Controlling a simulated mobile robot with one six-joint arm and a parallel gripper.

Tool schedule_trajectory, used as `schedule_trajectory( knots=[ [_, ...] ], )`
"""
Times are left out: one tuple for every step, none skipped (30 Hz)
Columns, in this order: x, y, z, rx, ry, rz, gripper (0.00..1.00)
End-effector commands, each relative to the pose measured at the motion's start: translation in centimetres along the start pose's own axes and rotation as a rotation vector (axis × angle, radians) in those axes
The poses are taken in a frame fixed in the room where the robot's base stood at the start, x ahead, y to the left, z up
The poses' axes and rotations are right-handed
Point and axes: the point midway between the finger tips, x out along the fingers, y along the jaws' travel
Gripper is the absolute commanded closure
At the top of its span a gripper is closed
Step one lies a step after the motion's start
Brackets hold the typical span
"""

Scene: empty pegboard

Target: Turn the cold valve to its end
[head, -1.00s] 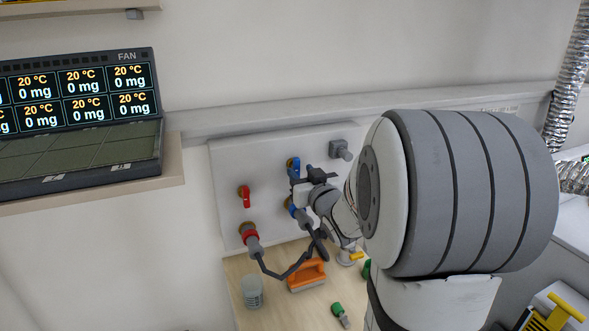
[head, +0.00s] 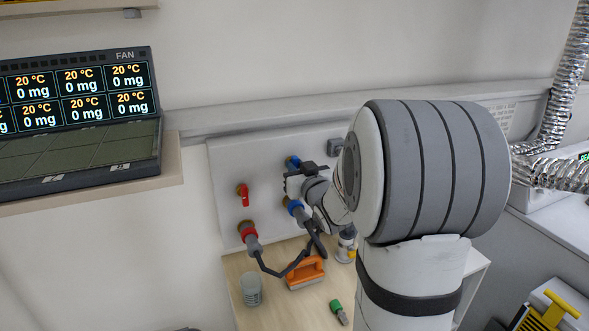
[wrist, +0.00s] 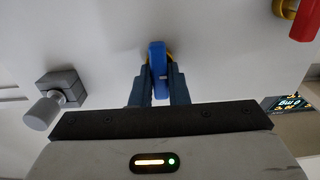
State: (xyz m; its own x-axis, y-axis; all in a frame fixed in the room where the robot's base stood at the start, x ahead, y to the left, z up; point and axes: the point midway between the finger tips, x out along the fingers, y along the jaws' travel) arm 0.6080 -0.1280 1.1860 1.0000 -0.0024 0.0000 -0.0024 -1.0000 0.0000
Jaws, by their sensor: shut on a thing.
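The cold valve is the blue handle on the white wall panel. In the wrist view the blue handle (wrist: 158,58) stands upright in the picture, between the two dark fingers of my gripper (wrist: 159,80). The fingers are shut on it. In the head view only the top of the blue valve (head: 292,161) shows, and my gripper (head: 294,183) hides the rest. The red valve handle (head: 244,194) hangs down to the left, and part of it shows at the wrist view's upper right (wrist: 304,20).
Below the valves are red-collared (head: 249,233) and blue-collared (head: 295,207) hose fittings with a dark hose. A grey knob fixture (wrist: 52,100) is on the panel. A grey cup (head: 251,290), an orange brush (head: 305,273) and a green-capped item (head: 337,309) are on the wooden surface.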

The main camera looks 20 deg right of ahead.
Motion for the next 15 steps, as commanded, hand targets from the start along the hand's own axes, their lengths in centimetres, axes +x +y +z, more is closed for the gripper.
schedule_trajectory(
  knots=[
    [-0.01, 0.00, 0.00, 0.000, 0.000, 0.000, 0.95],
    [-0.01, 0.00, 0.00, 0.000, 0.000, 0.000, 0.97],
    [-0.01, 0.01, 0.00, 0.000, 0.000, 0.000, 1.00],
    [-0.01, 0.01, 0.00, 0.001, 0.000, 0.000, 1.00],
    [-0.01, 0.01, -0.01, 0.005, 0.000, 0.000, 1.00],
    [-0.01, 0.03, -0.03, 0.022, 0.000, 0.000, 1.00],
    [-0.01, 0.05, -0.05, 0.042, 0.000, 0.000, 1.00],
    [-0.02, 0.06, -0.07, 0.070, -0.001, 0.000, 1.00],
    [-0.02, 0.09, -0.09, 0.116, -0.001, 0.001, 1.00],
    [-0.02, 0.12, -0.10, 0.154, -0.001, 0.001, 1.00],
    [-0.03, 0.14, -0.10, 0.190, -0.001, 0.001, 1.00],
    [-0.03, 0.17, -0.08, 0.235, -0.001, 0.001, 1.00],
    [-0.03, 0.19, -0.07, 0.265, -0.001, 0.001, 1.00],
    [-0.03, 0.20, -0.06, 0.291, -0.001, 0.001, 1.00],
    [-0.03, 0.22, -0.03, 0.318, -0.001, 0.001, 1.00]
  ],
)
